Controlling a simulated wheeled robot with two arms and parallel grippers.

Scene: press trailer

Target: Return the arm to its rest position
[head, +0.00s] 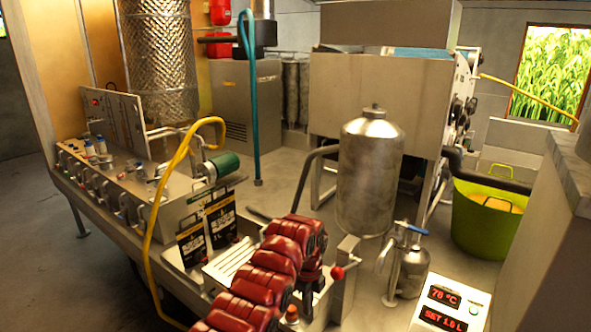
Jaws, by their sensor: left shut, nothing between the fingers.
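My left arm, with glossy dark red links, rises from the bottom edge of the head view, left of the middle. Its far end bends down to my left gripper (313,278), which is small and dark there. The gripper is shut and empty, over the metal frame beside a white slatted tray (230,258). The fingertips are hard to make out. My right gripper is not in view.
A steel tank (370,170) stands just beyond the arm, with a small steel can (410,270) to its right. A red-knobbed lever (338,272) is close by. A yellow hose (160,210) arches at the left. A display box (450,305) stands at the lower right.

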